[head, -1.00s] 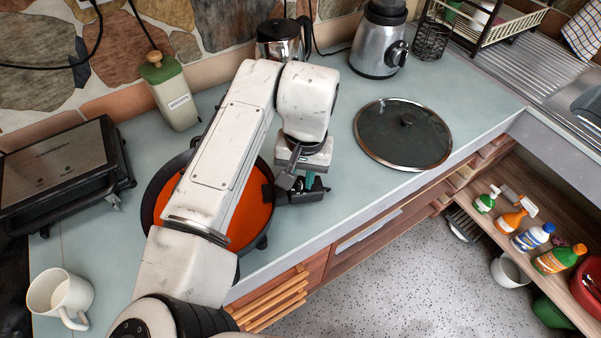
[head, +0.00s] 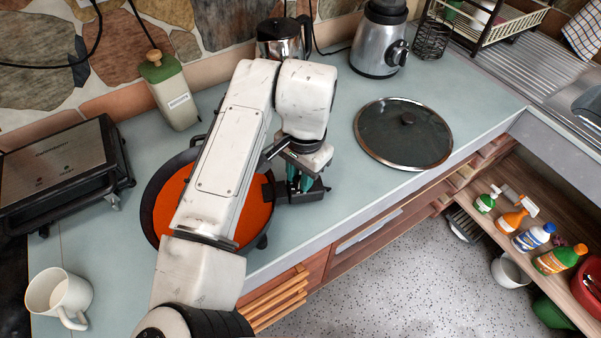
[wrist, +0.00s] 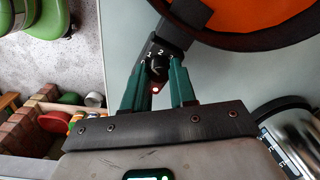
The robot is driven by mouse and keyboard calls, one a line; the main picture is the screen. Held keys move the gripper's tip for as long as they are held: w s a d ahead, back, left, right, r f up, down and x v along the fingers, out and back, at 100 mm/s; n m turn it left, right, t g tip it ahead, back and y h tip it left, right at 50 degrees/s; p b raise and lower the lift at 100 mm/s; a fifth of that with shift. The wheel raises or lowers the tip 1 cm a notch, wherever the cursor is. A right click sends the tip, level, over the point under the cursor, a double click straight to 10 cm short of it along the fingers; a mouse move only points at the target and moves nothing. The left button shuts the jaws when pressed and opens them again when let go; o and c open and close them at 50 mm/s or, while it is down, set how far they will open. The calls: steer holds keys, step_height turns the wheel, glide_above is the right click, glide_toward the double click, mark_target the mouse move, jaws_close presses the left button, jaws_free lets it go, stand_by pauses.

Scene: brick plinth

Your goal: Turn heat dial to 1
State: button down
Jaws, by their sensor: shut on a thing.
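The heat dial (wrist: 157,66) is a small black knob on the black control box (head: 296,196) at the right side of a dark round pan with orange inside (head: 257,217). In the wrist view, the white marks 1 and 2 show beside the dial, and a small light glows below it. I cannot tell which mark the dial points to. My gripper (wrist: 158,72) has green fingers, shut on the dial from both sides. In the head view my gripper (head: 302,182) is over the control box, and the dial is hidden.
A glass lid (head: 400,140) lies on the counter to the right. A waffle-maker-like appliance (head: 60,170) and a white mug (head: 58,295) are at left. A bottle (head: 172,95), a metal pot (head: 282,42) and a blender (head: 379,45) stand behind.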

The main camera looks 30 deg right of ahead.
steer(key=shift+m, duration=0.9)
steer(key=c, duration=0.9)
jaws_free()
steer(key=shift+r, duration=0.1)
step_height(320, 180, up, 11)
steer(key=b, duration=0.1)
steer(key=shift+d, duration=0.2)
steer(key=shift+s+f, duration=0.15)
steer(key=shift+f, duration=0.1)
